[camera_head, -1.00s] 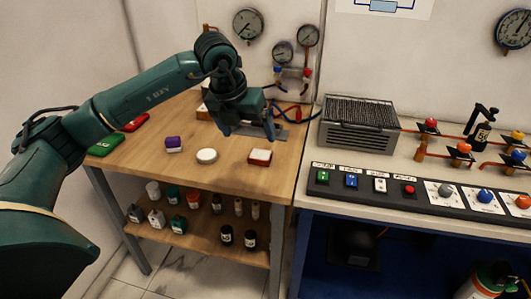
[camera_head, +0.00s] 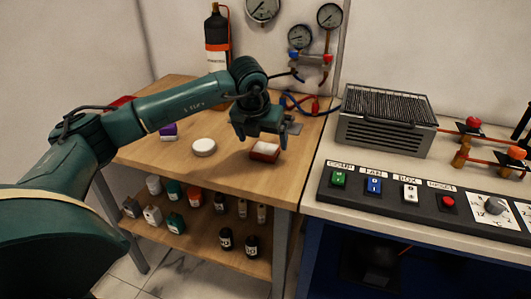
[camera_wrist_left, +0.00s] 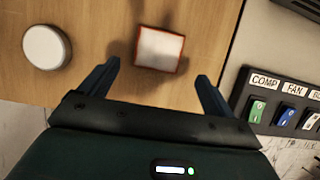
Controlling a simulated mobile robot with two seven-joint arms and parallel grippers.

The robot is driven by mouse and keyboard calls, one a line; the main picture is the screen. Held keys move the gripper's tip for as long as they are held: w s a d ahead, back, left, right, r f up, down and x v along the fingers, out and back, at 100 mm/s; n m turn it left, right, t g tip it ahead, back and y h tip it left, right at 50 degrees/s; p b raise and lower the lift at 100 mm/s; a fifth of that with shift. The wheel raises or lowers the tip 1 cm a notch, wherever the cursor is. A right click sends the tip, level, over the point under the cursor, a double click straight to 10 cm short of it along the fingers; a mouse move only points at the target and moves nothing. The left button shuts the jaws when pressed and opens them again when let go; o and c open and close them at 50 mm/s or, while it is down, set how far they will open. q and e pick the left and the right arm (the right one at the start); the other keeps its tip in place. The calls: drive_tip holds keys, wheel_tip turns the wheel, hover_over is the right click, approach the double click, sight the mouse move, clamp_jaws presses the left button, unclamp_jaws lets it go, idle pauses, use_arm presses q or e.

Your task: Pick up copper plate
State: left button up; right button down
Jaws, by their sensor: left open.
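A small square piece with a reddish-copper edge and a pale top (camera_head: 265,152) lies on the wooden bench. I cannot tell for certain that it is the copper plate. It also shows in the left wrist view (camera_wrist_left: 159,50), lying just beyond the fingertips, between their lines. My left gripper (camera_head: 262,138) is open and empty above it; in the left wrist view its two fingers (camera_wrist_left: 157,72) stand wide apart. A dark grey flat piece (camera_head: 295,128) lies behind the gripper, partly hidden. My right gripper is in no view.
A white round puck (camera_head: 204,147) and a purple block (camera_head: 168,130) are to the left on the bench. A vented metal box (camera_head: 385,125) and a switch panel (camera_head: 390,190) stand on the right counter. A gas cylinder (camera_head: 217,45) and gauges are behind.

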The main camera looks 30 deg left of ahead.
sight(265, 149)
use_arm(q)
drive_tip(key=shift+w+a+x, duration=0.15)
drive_tip(key=shift+w+x, duration=0.05)
drive_tip(key=shift+x, duration=1.25)
drive_tip(key=shift+w+a+x, duration=0.15)
drive_tip(key=shift+x, duration=1.3)
drive_tip(key=shift+r, duration=0.15)
drive_tip(key=shift+c, duration=0.6)
drive_tip(key=shift+r, duration=0.1)
drive_tip(key=c, duration=1.2)
